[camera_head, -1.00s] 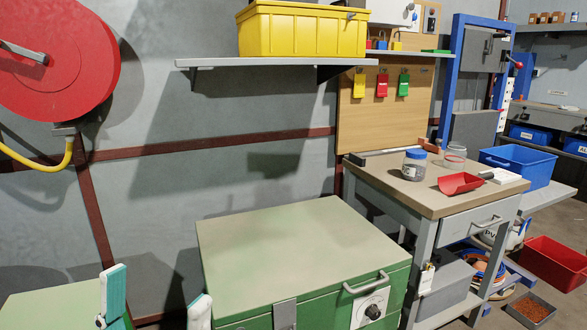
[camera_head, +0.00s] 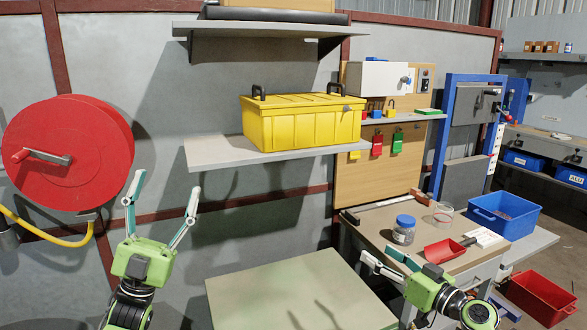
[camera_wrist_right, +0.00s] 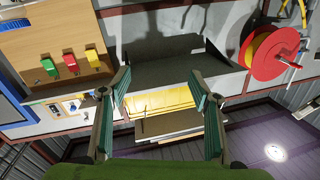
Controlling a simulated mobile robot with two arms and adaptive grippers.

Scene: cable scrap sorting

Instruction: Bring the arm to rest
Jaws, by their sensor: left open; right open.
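My left gripper (camera_head: 165,188) is raised in front of the grey wall in the head view, fingers pointing up and spread wide, with nothing between them. My right gripper (camera_head: 377,253) is at the lower right, in front of the workbench's left end. Its fingers point up and left, apart and empty. In the right wrist view, its two teal-padded fingers (camera_wrist_right: 158,82) are also wide apart with nothing between them. Neither gripper visibly holds anything. Whether the right fingers touch the bench cannot be told.
A green cabinet with a pale top (camera_head: 285,290) stands below the grippers. A yellow box (camera_head: 305,125) sits on a wall shelf (camera_head: 215,152). A red reel (camera_head: 65,150) hangs left.

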